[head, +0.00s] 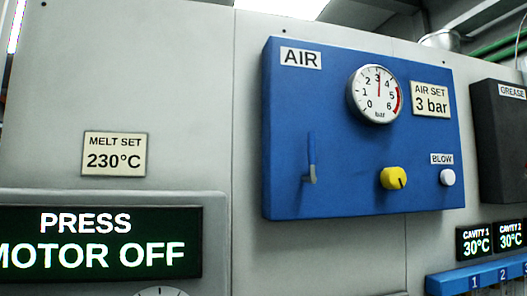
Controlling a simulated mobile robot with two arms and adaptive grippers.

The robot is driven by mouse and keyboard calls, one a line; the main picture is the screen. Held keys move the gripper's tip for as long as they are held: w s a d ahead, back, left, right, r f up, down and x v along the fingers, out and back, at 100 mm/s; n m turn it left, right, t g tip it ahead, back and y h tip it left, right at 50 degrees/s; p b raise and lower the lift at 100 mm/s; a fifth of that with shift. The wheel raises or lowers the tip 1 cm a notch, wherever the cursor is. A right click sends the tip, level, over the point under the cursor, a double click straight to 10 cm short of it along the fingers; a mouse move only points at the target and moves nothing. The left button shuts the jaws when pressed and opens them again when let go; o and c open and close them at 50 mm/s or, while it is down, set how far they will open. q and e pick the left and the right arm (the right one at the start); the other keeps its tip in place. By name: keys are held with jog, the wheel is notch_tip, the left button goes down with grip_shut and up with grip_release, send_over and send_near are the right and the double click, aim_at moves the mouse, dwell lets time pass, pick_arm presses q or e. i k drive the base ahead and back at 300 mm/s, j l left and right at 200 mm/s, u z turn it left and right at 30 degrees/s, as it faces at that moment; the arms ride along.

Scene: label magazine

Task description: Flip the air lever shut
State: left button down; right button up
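The air lever (311,157) is on the left part of the blue AIR panel (350,185) in the head view. It has a blue handle that points straight up from a small grey pivot at its lower end. The handle is nearly the same blue as the panel. A round gauge (376,95) at the upper middle of the panel has its needle near 3 bar. Neither of my grippers shows in the head view, and nothing covers the lever.
A yellow knob (393,178) and a white BLOW button (447,177) sit right of the lever. A display (98,243) at lower left reads PRESS MOTOR OFF. A dark GREASE box (503,140) is at the right edge. The space before the panel looks clear.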

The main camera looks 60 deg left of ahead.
aim_at(312, 149)
jog(key=u, duration=1.5)
